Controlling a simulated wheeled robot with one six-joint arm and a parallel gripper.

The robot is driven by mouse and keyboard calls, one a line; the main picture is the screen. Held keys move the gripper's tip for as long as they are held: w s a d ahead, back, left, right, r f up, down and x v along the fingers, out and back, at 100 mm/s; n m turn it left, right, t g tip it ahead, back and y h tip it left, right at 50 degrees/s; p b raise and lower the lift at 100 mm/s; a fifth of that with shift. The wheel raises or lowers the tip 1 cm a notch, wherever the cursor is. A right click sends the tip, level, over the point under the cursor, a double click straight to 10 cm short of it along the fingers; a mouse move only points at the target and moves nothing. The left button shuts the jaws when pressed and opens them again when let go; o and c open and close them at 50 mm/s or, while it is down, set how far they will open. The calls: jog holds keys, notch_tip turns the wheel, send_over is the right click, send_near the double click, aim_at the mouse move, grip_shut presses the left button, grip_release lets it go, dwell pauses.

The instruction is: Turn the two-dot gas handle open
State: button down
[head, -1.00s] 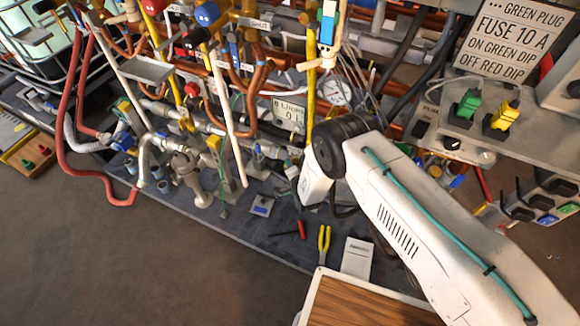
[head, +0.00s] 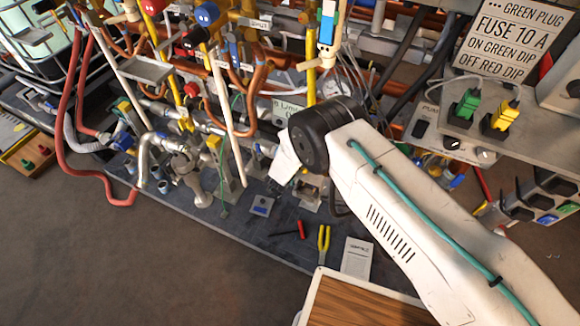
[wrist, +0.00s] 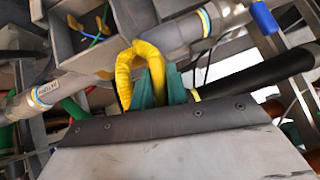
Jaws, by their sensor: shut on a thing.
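In the wrist view my gripper (wrist: 155,90) shows as teal finger pads beyond the grey edge of my wrist. It is shut on a yellow looped handle (wrist: 127,62), which curves up and over beside the pads. No dots can be made out on the handle, so I cannot tell whether it is the two-dot gas handle. A grey pipe (wrist: 200,28) with a pale blue and yellow band runs behind it. In the head view my arm reaches down among the pipes, and its black joint and white wrist hide my fingers and the handle.
A black bar (wrist: 255,75) lies to the right of my fingers, and a blue-ended part (wrist: 264,17) is at upper right. Yellow pipes (head: 311,82), copper pipes and a pale rod (head: 236,148) crowd around my wrist. Yellow pliers (head: 323,242) lie on the dark base.

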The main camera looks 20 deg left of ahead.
jog(key=shift+w+r+n+h, duration=0.15)
jog(key=shift+n+h, duration=0.15)
jog(key=shift+h, duration=0.5)
jog(key=c, duration=1.4)
grip_release()
jog(key=shift+d, duration=0.1)
jog(key=shift+c, duration=0.2)
jog(key=shift+s+r, duration=0.1)
jog(key=shift+s, duration=0.1)
jog(key=v, duration=0.7)
jog(key=shift+r, duration=0.15)
